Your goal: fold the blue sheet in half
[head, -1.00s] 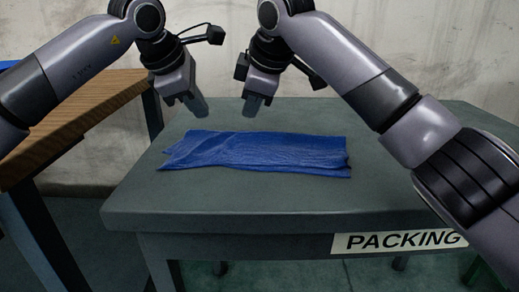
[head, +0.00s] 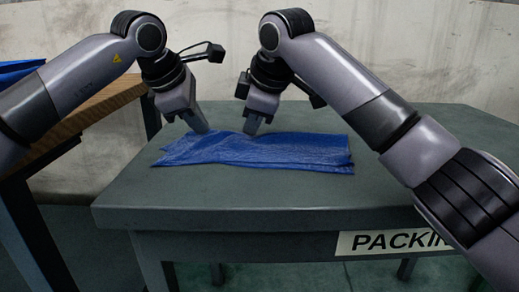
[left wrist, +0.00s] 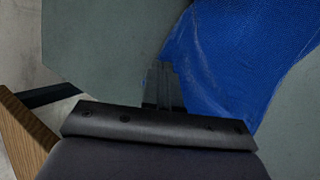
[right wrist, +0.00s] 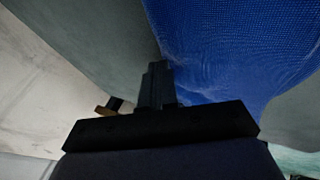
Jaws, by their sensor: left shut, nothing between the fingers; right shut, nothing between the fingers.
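The blue sheet (head: 262,151) lies on the grey-green table as a long, narrow folded strip, with layers showing at its left end and right end. My left gripper (head: 201,129) is shut and empty at the sheet's far edge, near its left part. My right gripper (head: 252,131) is shut and empty at the far edge, nearer the middle. The sheet also shows beside the fingers in the left wrist view (left wrist: 235,60) and the right wrist view (right wrist: 235,45). I cannot tell whether the fingertips touch the cloth.
The grey-green table (head: 240,190) carries a PACKING label (head: 395,241) on its front edge and is clear around the sheet. A wooden table (head: 110,97) stands at the left, with another blue item (head: 18,70) on it. A pale wall (head: 390,40) is behind.

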